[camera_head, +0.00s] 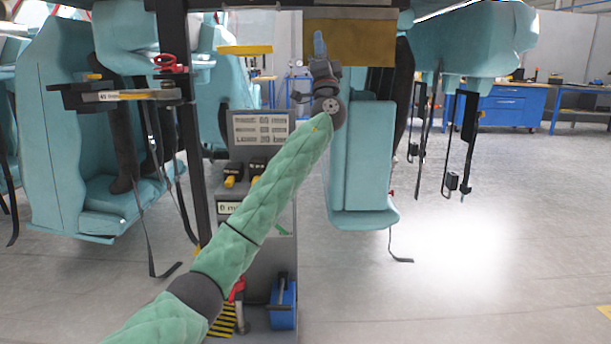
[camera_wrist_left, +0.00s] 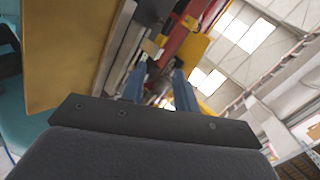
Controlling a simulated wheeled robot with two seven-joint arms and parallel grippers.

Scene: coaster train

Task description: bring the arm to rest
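My left arm (camera_head: 262,195), in a green padded sleeve, reaches up from the bottom left of the head view. My left gripper (camera_head: 319,45) is raised in front of a yellow-brown panel (camera_head: 370,42) under the overhead structure. In the left wrist view, the two blue fingers of the left gripper (camera_wrist_left: 159,72) stand apart with nothing seen between them. The panel (camera_wrist_left: 70,50) is close on the left there. Whether the gripper touches it cannot be told. My right gripper is not in view.
Teal coaster seats (camera_head: 65,130) with hanging straps stand at left, and another seat (camera_head: 362,160) is behind the arm. A grey tool stand (camera_head: 262,125) is behind the forearm. Blue workbenches (camera_head: 505,110) stand far right. The floor at right is clear.

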